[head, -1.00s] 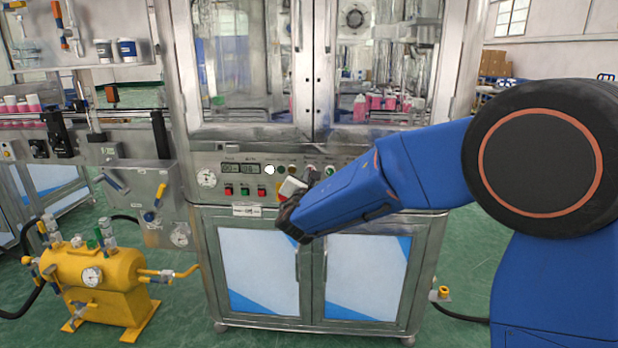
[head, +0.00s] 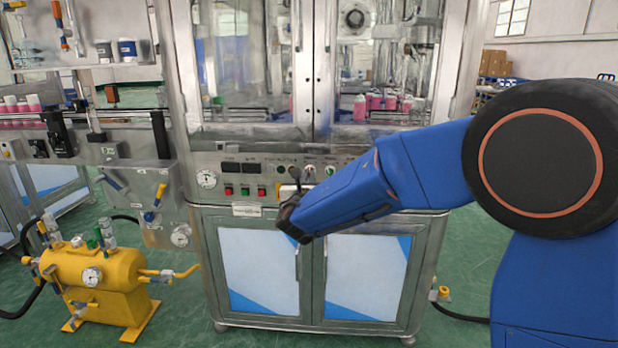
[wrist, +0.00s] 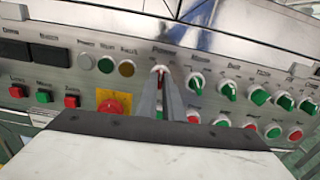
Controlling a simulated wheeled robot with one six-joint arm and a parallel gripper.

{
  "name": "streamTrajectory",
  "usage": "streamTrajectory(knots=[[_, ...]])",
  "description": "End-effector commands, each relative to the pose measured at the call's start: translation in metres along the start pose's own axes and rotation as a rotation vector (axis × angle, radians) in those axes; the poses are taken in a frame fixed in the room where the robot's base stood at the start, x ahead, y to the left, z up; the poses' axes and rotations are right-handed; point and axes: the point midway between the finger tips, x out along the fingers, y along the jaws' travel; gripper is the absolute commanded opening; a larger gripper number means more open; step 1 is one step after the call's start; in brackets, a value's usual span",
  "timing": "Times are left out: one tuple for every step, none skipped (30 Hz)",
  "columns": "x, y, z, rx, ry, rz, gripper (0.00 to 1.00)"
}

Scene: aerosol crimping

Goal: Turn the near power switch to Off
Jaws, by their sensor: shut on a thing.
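The power switch (wrist: 159,73) is a small knob with a red part under the "Power" label, on the machine's control panel. It shows in the wrist view, partly hidden by the fingers. My gripper (wrist: 166,82) has its fingers close together and shut on this knob. Its exact pointing angle is hard to read behind the fingers. In the head view my gripper (head: 297,178) reaches the panel, and my arm covers part of the panel to the right.
Two dark displays (wrist: 49,54) and a grey unlit lamp (wrist: 85,61) sit left of the switch. A red emergency button on a yellow plate (wrist: 119,100) is just below left. Several green selector knobs (wrist: 227,90) are close on the right. A yellow tank (head: 92,275) stands at lower left.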

Motion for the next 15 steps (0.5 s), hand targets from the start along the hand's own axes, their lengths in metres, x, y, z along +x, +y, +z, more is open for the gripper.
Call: streamTrajectory(knots=[[-0.0003,0.0,-0.0007,-0.042,0.001,0.0,0.0],[-0.0003,0.0001,-0.0007,-0.069,0.001,0.0,0.0],[-0.0003,0.0001,-0.0007,-0.105,0.001,0.0,0.0],[-0.0003,0.0001,-0.0007,-0.132,0.001,0.0,0.0],[-0.0003,0.0002,-0.0007,-0.157,0.001,0.0,0.0],[-0.0003,0.0002,-0.0008,-0.19,0.001,0.0,0.0],[-0.0003,0.0002,-0.0008,-0.214,0.001,0.0,0.0],[-0.0003,0.0002,-0.0008,-0.238,0.001,0.0,0.0],[-0.0003,0.0002,-0.0008,-0.268,0.001,0.0,0.0],[-0.0003,0.0003,-0.0008,-0.289,0.001,0.0,0.0],[-0.0003,0.0003,-0.0008,-0.308,0.001,0.0,0.0],[-0.0004,0.0003,-0.0008,-0.333,0.001,0.001,0.0],[-0.0003,0.0003,-0.0009,-0.351,0.001,0.001,0.0],[-0.0004,0.0004,-0.0009,-0.367,0.001,0.001,0.0],[-0.0004,0.0004,-0.0009,-0.388,0.001,0.001,0.0]])
